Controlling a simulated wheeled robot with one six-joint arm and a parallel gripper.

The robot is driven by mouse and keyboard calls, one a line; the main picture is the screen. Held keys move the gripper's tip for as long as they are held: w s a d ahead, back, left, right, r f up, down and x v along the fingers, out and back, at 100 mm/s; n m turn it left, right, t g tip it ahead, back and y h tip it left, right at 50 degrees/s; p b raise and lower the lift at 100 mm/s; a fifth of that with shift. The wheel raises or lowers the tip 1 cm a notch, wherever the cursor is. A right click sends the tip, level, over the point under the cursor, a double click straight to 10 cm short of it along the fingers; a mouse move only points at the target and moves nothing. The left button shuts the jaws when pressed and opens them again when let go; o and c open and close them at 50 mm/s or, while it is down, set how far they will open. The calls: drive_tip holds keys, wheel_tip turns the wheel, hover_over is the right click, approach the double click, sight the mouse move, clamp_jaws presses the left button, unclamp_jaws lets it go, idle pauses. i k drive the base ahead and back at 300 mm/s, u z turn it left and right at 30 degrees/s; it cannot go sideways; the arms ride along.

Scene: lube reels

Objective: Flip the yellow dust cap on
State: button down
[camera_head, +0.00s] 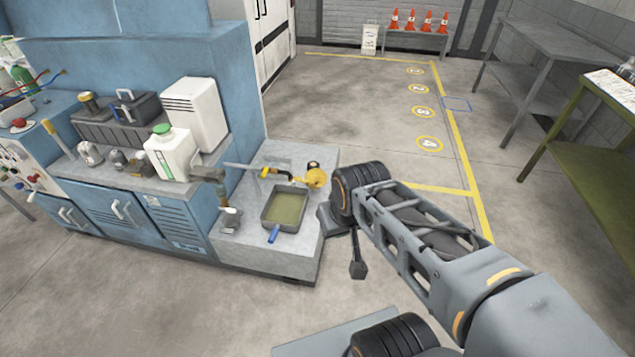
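A round yellow piece (316,178), which may be the dust cap, shows at the right side of the grey ledge, just left of my arm's black wrist joint. A dark fitting with yellow parts (281,174) lies to its left, at the end of a grey pipe (243,167). I cannot tell whether the yellow piece is attached to the fitting. My gripper (345,240) is at the ledge's right edge, below the yellow piece in the picture and apart from it.
A grey tray of yellowish liquid with a blue handle (284,207) sits on the ledge (262,255). A white jug with a green lid (170,153) stands on the blue cabinet's counter (125,187). Orange cones (411,20) stand at the back. Open floor lies behind my arm.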

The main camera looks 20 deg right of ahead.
sight(298, 179)
drive_tip(key=i, duration=0.95)
